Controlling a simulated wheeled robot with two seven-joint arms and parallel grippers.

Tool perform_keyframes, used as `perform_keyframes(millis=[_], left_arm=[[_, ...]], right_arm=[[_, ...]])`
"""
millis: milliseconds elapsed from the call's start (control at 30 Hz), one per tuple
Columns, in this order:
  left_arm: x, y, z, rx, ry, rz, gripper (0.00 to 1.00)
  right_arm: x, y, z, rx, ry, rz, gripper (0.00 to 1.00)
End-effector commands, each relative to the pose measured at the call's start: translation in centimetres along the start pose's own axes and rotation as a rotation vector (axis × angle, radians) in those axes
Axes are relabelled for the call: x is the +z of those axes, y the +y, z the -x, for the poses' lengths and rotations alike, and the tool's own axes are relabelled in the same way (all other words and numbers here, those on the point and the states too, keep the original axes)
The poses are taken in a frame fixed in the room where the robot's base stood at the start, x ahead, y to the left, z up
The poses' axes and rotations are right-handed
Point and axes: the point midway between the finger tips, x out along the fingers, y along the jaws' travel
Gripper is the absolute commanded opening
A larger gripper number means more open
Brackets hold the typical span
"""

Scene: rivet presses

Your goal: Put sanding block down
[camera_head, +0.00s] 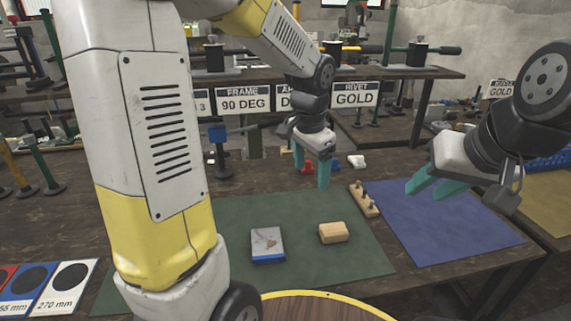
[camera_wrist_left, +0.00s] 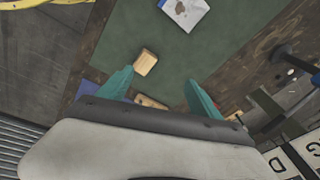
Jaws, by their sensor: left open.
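A tan block, which looks like the sanding block (camera_head: 333,232), lies flat on the green mat (camera_head: 225,220). In the left wrist view the tan block (camera_wrist_left: 146,62) sits beyond the fingertips, apart from them. My left gripper (camera_head: 312,172) is open and empty, above the back of the green mat. In the left wrist view the fingers of this gripper (camera_wrist_left: 161,87) are wide apart with nothing between them. My right gripper (camera_head: 423,190) is open and empty above the blue mat (camera_head: 440,225).
A white-topped, blue-edged block (camera_head: 267,245) lies left of the tan block. A wooden peg strip (camera_head: 364,199) stands between the mats. A blue-headed tool (camera_head: 218,150) and small red and white items (camera_head: 357,161) are behind. The front of the green mat is clear.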

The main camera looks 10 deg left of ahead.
Motion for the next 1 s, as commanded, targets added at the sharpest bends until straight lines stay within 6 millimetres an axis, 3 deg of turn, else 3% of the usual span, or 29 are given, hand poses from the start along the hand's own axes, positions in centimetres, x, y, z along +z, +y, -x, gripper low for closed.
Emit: perform_keyframes(millis=[33,200,433,633,1000], left_arm=[[1.6,-0.1,2.3,-0.021,0.037,0.073,0.74],[6.8,0.9,7.5,-0.043,0.159,0.321,0.74],[12.3,3.4,11.1,-0.018,0.327,0.595,0.74],[14.1,4.7,11.9,0.009,0.398,0.698,0.74],[14.3,4.8,11.9,0.012,0.404,0.708,0.74]], right_arm=[[0.0,0.0,0.0,0.000,0.000,0.000,0.36],[0.0,0.0,0.0,0.000,0.000,0.000,0.36],[0.0,0.0,0.0,0.000,0.000,0.000,0.36],[0.0,0.0,0.0,0.000,0.000,0.000,0.36],[0.0,0.0,0.0,0.000,0.000,0.000,0.36]])
